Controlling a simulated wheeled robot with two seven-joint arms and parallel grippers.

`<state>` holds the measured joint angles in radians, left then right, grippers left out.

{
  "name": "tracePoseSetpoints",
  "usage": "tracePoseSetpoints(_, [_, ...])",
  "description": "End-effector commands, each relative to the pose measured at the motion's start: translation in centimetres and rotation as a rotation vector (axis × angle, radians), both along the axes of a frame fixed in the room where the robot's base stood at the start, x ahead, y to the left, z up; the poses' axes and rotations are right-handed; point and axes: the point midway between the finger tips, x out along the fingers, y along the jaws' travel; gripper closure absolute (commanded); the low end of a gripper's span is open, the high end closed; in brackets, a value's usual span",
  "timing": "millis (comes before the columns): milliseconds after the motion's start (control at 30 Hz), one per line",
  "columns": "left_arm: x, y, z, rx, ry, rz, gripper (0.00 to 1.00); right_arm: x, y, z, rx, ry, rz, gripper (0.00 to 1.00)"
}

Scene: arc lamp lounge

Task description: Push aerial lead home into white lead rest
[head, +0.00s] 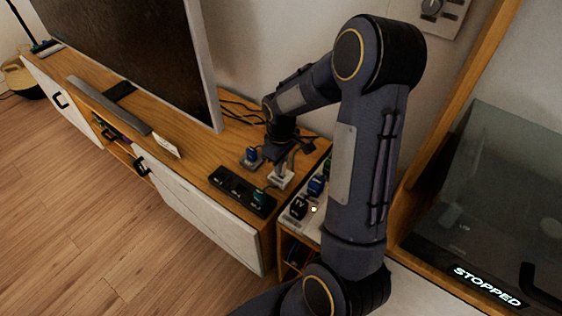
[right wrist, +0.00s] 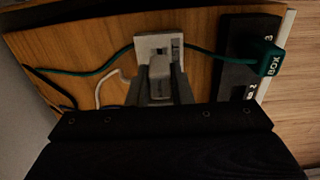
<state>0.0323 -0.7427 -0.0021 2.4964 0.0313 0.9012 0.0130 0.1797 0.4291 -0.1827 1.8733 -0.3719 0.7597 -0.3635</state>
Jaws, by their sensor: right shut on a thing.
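My right gripper (head: 285,165) points down at the back right of the wooden TV bench. In the right wrist view my right gripper (right wrist: 160,92) is shut on a pale grey plug (right wrist: 160,70), which I take to be the aerial lead's end. A white lead (right wrist: 104,88) curves away to its left. The white lead rest (right wrist: 144,42) is directly at the plug's far end; it also shows below the gripper in the head view (head: 281,181). The plug overlaps the rest; how far it is seated is hidden. My left gripper is out of view.
A black socket strip (head: 232,185) with a green plug (head: 259,197) lies beside the rest. A blue plug in a small holder (head: 251,157) sits behind. A white strip with several plugs (head: 298,207) is at right. The television (head: 140,45) stands left. A green cable (right wrist: 100,69) runs past the rest.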

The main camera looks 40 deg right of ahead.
Motion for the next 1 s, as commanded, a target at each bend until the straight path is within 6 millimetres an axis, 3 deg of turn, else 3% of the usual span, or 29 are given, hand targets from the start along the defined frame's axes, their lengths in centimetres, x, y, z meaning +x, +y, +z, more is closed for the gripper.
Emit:
tracePoseSetpoints(867, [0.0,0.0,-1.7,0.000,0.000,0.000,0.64,0.0,0.0,-2.3,0.000,0.001,0.000,1.00])
tracePoseSetpoints(900, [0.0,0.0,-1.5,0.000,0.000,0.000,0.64,0.0,0.0,-2.2,0.000,0.001,0.000,0.76])
tracePoseSetpoints(1000, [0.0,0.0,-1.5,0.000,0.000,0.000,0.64,0.0,0.0,-2.2,0.000,0.000,0.000,0.62])
